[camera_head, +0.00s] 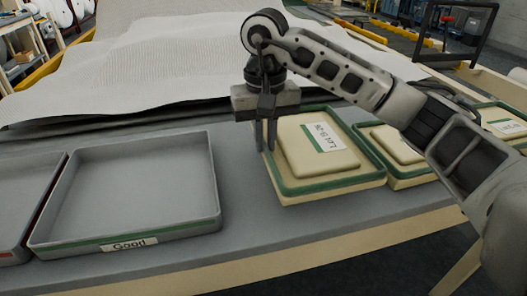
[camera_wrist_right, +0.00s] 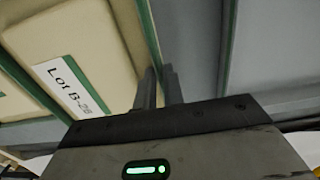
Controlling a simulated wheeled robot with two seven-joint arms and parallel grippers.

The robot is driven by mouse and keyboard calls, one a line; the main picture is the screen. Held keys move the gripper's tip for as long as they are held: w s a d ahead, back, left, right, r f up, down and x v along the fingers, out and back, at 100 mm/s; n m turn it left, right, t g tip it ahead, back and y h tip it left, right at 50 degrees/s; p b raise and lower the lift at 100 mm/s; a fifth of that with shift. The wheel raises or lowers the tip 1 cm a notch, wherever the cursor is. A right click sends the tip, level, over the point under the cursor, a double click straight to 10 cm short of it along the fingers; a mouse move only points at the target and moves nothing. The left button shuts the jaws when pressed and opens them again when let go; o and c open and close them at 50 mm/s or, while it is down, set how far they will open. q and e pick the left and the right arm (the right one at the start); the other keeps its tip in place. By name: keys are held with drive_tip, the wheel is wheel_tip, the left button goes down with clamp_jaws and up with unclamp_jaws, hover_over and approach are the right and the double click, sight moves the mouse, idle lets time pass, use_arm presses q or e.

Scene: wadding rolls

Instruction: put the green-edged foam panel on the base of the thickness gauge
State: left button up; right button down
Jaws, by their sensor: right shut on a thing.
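A cream foam panel with a green edge and a raised middle (camera_head: 315,178) is right of centre in the head view. My right gripper (camera_head: 269,138) points down at the panel's left side. Its fingers (camera_wrist_right: 160,88) are shut on the green edge. I cannot tell whether the panel is lifted off the table. No thickness gauge shows in either view. My left gripper is not in view.
An empty grey tray labelled "Good" (camera_head: 130,243) stands on the grey table (camera_head: 245,235) at left, beside another tray (camera_head: 22,215). More green-edged panels (camera_head: 372,133) lie at right, partly behind my right arm. White wadding (camera_head: 130,65) covers the back.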

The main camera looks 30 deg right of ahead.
drive_tip(key=shift+w+f, duration=0.45)
drive_tip(key=shift+f, duration=0.05)
drive_tip(key=f, duration=0.1)
drive_tip(key=f+p, duration=0.1)
drive_tip(key=f, duration=0.1)
drive_tip(key=shift+w+d+f, duration=0.1)
drive_tip(key=shift+w+d, duration=0.05)
drive_tip(key=shift+w, duration=0.05)
drive_tip(key=shift+f, duration=0.45)
drive_tip(key=c, duration=1.5)
unclamp_jaws()
drive_tip(key=shift+r, duration=0.2)
